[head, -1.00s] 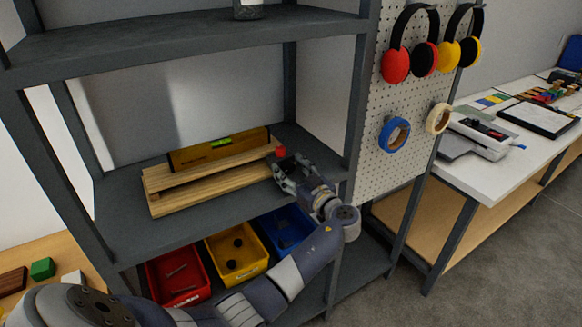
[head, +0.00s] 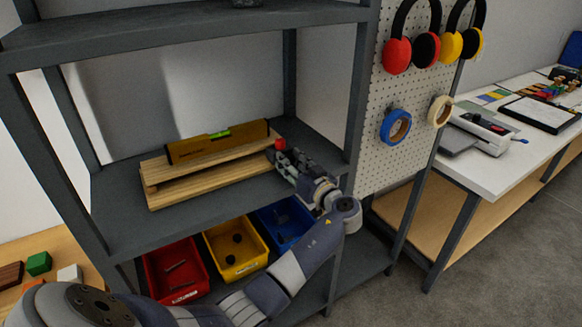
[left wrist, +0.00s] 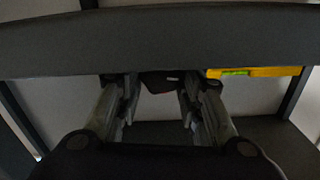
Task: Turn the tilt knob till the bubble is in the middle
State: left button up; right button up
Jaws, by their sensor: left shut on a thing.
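A wooden tilt stand (head: 205,183) of two stacked boards lies on the middle shelf, its upper board raised at an angle. A yellow spirit level (head: 190,151) rests on it, with a green vial (head: 219,133); the bubble is too small to place. The level and vial also show in the left wrist view (left wrist: 270,72). A red tilt knob (head: 280,143) is at the stand's right end. My left gripper (head: 281,156) is shut on the knob, its fingers hiding part of it. My right gripper is out of view.
Below are red (head: 177,272), yellow (head: 236,250) and blue (head: 283,227) bins. A pegboard (head: 395,165) with ear defenders and tape rolls is at right. The shelf above (head: 180,32) limits height.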

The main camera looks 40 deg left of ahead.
pick_arm(q)
jog(key=shift+r+m, duration=0.1)
jog(key=shift+m, duration=0.7)
jog(key=o, duration=1)
jog(key=shift+o, duration=0.2)
jog(key=v, duration=1.2)
